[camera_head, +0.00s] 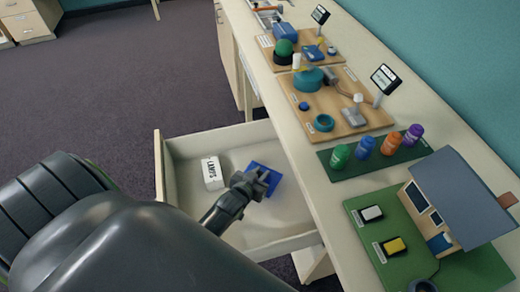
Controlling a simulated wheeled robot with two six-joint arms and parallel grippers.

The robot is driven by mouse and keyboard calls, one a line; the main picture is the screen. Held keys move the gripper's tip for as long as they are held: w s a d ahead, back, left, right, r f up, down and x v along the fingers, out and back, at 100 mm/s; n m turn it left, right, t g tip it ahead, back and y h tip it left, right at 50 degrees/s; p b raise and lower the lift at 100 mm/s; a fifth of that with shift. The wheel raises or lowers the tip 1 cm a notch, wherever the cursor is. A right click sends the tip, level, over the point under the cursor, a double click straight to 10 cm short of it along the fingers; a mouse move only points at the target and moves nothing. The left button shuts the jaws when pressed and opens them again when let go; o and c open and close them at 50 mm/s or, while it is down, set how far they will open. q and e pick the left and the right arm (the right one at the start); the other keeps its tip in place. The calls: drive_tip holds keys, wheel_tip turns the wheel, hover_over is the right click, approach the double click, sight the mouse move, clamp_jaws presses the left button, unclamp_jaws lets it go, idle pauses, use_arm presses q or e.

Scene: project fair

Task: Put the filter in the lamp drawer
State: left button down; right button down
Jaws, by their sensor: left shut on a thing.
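The drawer (180,153) below the counter is pulled open. A white box marked "LAMPS" (212,173) lies inside it toward the left, so it appears to be the lamp drawer. My left gripper (263,180) reaches over the drawer and is shut on a flat blue piece, which looks like the filter (273,174). The gripper's fingers cover part of the blue piece. I cannot tell whether it touches the drawer floor or hangs just above it. My right gripper is not in view.
The counter (300,150) runs along the drawer's right side. It carries wooden display boards (350,116), a dark mat with several coloured bottles (364,147), and a green board with a model house (456,205). Open carpet (110,85) lies to the left.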

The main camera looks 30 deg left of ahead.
use_arm(q)
drive_tip(key=shift+s+f, duration=0.1)
drive_tip(key=shift+f, duration=0.05)
drive_tip(key=shift+f+b, duration=0.55)
drive_tip(key=shift+f, duration=0.05)
drive_tip(key=c, duration=1.3)
unclamp_jaws()
